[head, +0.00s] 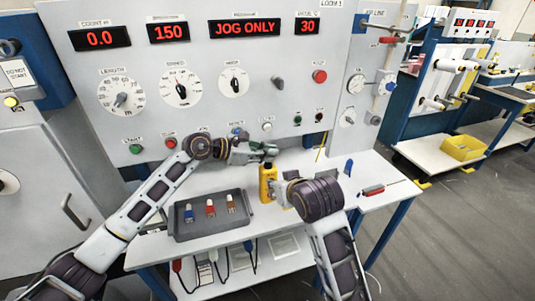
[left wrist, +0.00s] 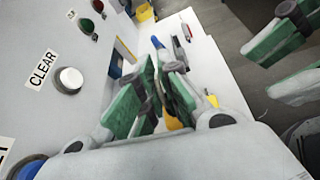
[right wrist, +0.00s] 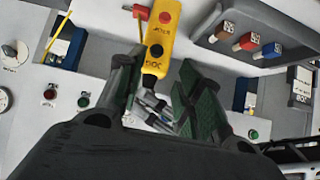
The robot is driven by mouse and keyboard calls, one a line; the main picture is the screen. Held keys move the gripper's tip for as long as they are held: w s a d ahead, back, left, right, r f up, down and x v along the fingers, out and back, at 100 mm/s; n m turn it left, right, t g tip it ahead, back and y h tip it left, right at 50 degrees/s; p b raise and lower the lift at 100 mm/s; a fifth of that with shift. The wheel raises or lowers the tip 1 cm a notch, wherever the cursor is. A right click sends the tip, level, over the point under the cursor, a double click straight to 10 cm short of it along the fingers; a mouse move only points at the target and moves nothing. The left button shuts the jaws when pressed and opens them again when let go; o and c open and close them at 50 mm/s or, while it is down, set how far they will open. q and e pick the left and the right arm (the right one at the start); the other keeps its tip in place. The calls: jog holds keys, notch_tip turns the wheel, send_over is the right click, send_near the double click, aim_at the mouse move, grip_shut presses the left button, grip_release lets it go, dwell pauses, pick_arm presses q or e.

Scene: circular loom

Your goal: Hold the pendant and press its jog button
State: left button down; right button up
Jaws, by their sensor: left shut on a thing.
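The yellow pendant (head: 267,187) stands upright above the table near its middle, and its upper end is at my left gripper (head: 266,149). My left gripper is shut on the pendant; in the left wrist view a piece of yellow (left wrist: 172,119) shows between its green-padded fingers. In the right wrist view the pendant (right wrist: 164,38) shows a red button, a black button (right wrist: 155,51) and a JOG label. My right gripper (right wrist: 160,100) is open, with its fingers apart and no contact visible with the buttons. In the head view it is just right of the pendant.
A grey tray (head: 211,232) with blue, red and brown pieces lies left of the pendant. The loom panel (head: 215,60) with dials and buttons rises behind. A red tool (head: 373,190) and a blue piece (head: 348,168) lie at the table's right.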

jog(key=c, duration=0.4)
jog(key=shift+s+f, duration=0.25)
jog(key=shift+f, duration=0.3)
grip_shut()
jog(key=s+d+f+g+h, duration=0.1)
jog(key=s+d+f+g, duration=0.3)
jog(key=f, duration=0.6)
jog(key=s+d+f+h, duration=0.15)
jog(key=s+f, duration=0.35)
jog(key=f, duration=0.6)
jog(key=w+a+r+t+y, duration=0.2)
jog(key=w+r+t+y, duration=0.1)
jog(key=r, duration=0.4)
jog(key=w+a+r+t+y, duration=0.2)
jog(key=w+r+t+y, duration=0.1)
jog(key=w+r+t, duration=0.2)
notch_tip(320, 180, up, 2)
jog(key=t, duration=0.3)
jog(key=shift+w+r+n, duration=0.2)
jog(key=shift+r+n, duration=0.05)
jog(key=shift+n, duration=0.05)
jog(key=shift+w, duration=0.15)
